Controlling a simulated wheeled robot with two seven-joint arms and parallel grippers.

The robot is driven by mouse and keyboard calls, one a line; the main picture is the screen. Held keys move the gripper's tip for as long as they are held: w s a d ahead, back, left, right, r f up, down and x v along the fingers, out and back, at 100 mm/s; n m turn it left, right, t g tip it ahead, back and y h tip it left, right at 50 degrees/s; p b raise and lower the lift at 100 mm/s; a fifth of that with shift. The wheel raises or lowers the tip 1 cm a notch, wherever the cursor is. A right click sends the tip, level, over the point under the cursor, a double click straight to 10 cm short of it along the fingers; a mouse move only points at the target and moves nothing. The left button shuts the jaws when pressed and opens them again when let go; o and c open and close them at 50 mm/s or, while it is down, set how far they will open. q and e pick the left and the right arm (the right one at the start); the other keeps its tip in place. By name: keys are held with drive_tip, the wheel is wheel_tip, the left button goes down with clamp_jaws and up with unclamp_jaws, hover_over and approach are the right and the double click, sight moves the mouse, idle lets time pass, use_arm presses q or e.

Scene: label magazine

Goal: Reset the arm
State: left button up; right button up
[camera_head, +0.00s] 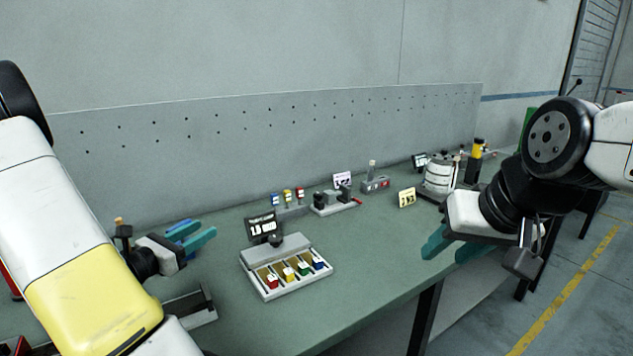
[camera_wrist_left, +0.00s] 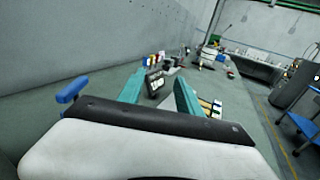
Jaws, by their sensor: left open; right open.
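My left gripper (camera_head: 196,238) is above the left part of the green bench, left of the grey label magazine. Its teal fingers are apart with nothing between them. In the left wrist view the fingers (camera_wrist_left: 160,92) also stand apart and empty. My right gripper (camera_head: 452,250) hangs at the bench's front edge on the right, its teal fingers apart and empty. The grey label magazine (camera_head: 246,262) sits on the bench between the grippers, with red, yellow, green and blue items in its slots. It shows partly behind a finger in the left wrist view (camera_wrist_left: 217,108).
A black display (camera_head: 262,227) stands behind the magazine. Small coloured bottles (camera_head: 288,196), a grey fixture (camera_head: 330,204) and a white cylindrical machine (camera_head: 440,176) line the back. A blue handle (camera_head: 183,229) is by my left gripper. The bench front (camera_head: 350,300) is clear.

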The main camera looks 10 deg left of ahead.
use_arm(q)
drive_tip(key=s+d+r+m+g+h, duration=0.1)
drive_tip(key=s+d+r+m+g, duration=0.2)
drive_tip(key=d+m, duration=0.4)
drive_tip(key=s+d+m+g+h, duration=0.2)
drive_tip(key=d+m+g, duration=0.25)
drive_tip(key=d, duration=0.35)
drive_tip(key=s+d+r+m+g+h, duration=0.1)
drive_tip(key=s+d+r+m+g, duration=0.15)
drive_tip(key=d+m+g, duration=0.4)
drive_tip(key=s+d+r+m+t+y, duration=0.1)
drive_tip(key=s+r+m+t+y, duration=0.2)
drive_tip(key=m, duration=1)
drive_tip(key=s+r+y, duration=0.3)
drive_tip(key=s+y, duration=0.2)
drive_tip(key=shift+m+t, duration=0.3)
drive_tip(key=shift+m, duration=0.1)
drive_tip(key=shift+d, duration=0.1)
